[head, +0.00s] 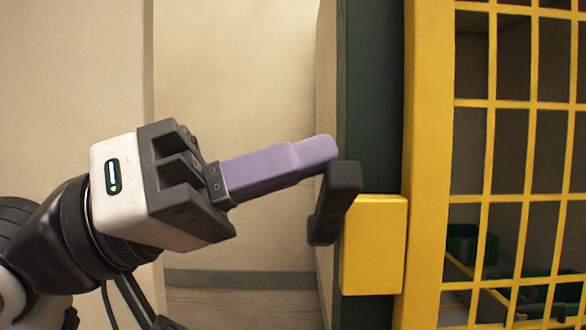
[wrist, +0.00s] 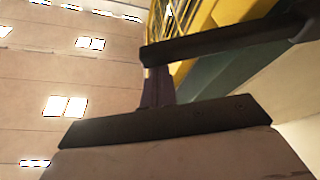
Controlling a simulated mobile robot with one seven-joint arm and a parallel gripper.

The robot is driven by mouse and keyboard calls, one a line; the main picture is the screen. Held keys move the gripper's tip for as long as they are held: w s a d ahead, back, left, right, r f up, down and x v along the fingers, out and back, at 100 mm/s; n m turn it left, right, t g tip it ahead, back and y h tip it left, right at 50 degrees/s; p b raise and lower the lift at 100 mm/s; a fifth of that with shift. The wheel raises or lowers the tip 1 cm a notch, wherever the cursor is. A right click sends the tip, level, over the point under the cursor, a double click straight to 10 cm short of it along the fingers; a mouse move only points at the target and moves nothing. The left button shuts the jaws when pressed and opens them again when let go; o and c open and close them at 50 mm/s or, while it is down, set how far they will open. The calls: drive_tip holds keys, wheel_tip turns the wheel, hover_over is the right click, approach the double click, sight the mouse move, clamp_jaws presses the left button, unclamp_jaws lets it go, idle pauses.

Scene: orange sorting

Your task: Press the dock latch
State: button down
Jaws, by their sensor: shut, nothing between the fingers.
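The dock latch shows in the head view as a black lever (head: 335,202) beside a yellow box (head: 374,245) on the dark green post. My gripper (head: 325,148), with long purple fingers, is shut and empty. Its fingertips are at the upper end of the black lever, overlapping it in the picture; I cannot tell whether they touch. In the wrist view the lever (wrist: 225,45) crosses as a dark bar just beyond the purple fingers (wrist: 157,88). The lever partly hides the fingertips there.
A yellow mesh gate (head: 429,150) stands right of the dark green post (head: 373,100). Green crates (head: 535,288) lie behind the mesh. A plain beige wall (head: 235,70) is behind my arm.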

wheel_tip(320, 180, down, 8)
drive_tip(key=s+m+b, duration=0.2)
drive_tip(key=b, duration=0.4)
drive_tip(key=shift+s+f+g, duration=0.15)
drive_tip(key=shift+s+g, duration=0.25)
